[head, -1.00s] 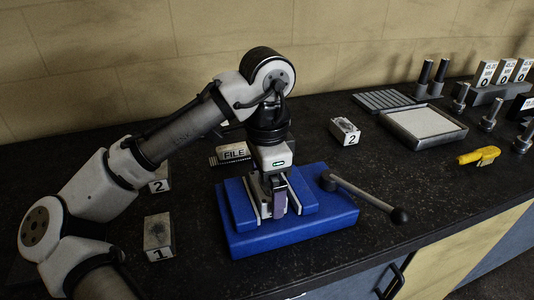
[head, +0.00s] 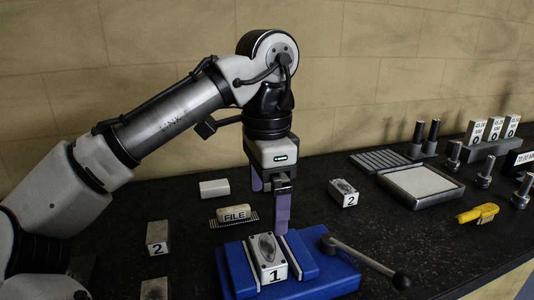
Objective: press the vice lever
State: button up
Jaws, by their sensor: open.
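The blue vice (head: 235,272) stands on the dark bench at the lower middle of the head view. A metal block marked 1 (head: 268,256) sits between the pale vice jaws. My gripper (head: 270,210) points down with its two purple fingers apart and empty. It is above and slightly behind the block, to the left of the lever and apart from it.
A FILE-labelled block (head: 234,214) lies behind the vice. Blocks marked 2 stand at left (head: 157,238) and behind right (head: 344,193). A tray (head: 421,185), a yellow tool (head: 478,214) and several metal posts are at right. The bench between lever and yellow tool is clear.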

aim_at(330, 244)
jog(key=k, duration=0.95)
